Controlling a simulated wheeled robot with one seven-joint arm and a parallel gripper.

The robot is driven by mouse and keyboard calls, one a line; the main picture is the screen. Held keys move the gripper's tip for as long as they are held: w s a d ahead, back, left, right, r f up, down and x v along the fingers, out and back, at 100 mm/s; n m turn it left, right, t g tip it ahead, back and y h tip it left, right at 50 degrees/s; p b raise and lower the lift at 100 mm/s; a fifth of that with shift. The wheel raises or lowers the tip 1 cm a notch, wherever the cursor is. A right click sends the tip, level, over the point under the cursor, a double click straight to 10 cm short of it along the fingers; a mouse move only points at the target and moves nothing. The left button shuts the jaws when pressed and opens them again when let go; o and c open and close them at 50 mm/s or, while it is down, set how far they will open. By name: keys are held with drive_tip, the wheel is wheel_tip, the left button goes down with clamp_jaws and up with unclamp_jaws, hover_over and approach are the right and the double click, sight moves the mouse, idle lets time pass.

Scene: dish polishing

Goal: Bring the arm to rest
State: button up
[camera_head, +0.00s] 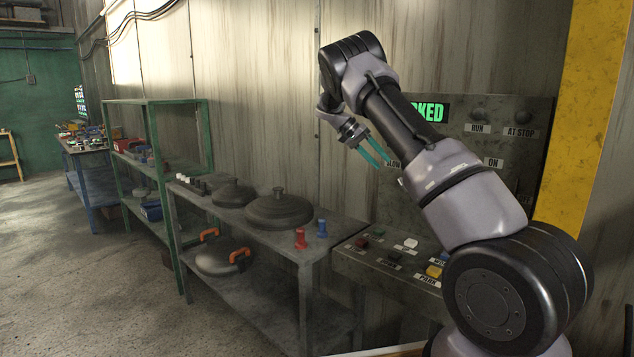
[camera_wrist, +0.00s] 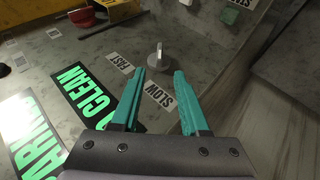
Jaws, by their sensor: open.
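My arm is raised and bent in front of the control panel (camera_head: 515,140) in the head view. My gripper (camera_head: 376,158) has teal fingers that point down and to the right, in front of the panel's left part. In the wrist view my gripper (camera_wrist: 156,75) is open, with a clear gap between the fingers and nothing held. Beyond the fingertips is a grey knob (camera_wrist: 158,58) between the FAST and SLOW labels. Whether the fingers touch the panel cannot be told, but they appear apart from the knob.
A lower console (camera_head: 385,262) with coloured buttons juts out below the panel. A grey bench (camera_head: 345,228) left of it holds dark lidded pans (camera_head: 279,210), a red peg (camera_head: 300,239) and a blue peg (camera_head: 322,229). A green shelf (camera_head: 150,125) stands farther left. The floor at left is clear.

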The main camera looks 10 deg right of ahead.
drive_tip(key=s+a+r+n+t+y, duration=0.15)
drive_tip(key=s+r+y, duration=0.25)
drive_tip(key=s+r, duration=0.45)
drive_tip(key=s+a+r+n+t+y, duration=0.15)
drive_tip(key=s+r+t+y, duration=0.35)
drive_tip(key=s, duration=0.7)
drive_tip(key=s+a+t, duration=0.2)
drive_tip(key=s+a, duration=0.2)
drive_tip(key=s, duration=0.6)
drive_tip(key=s+a+n+t+y, duration=0.1)
drive_tip(key=s+a, duration=0.3)
drive_tip(key=s, duration=0.6)
drive_tip(key=shift+s+r+t, duration=0.2)
drive_tip(key=shift+r+t, duration=0.05)
drive_tip(key=shift+t, duration=0.1)
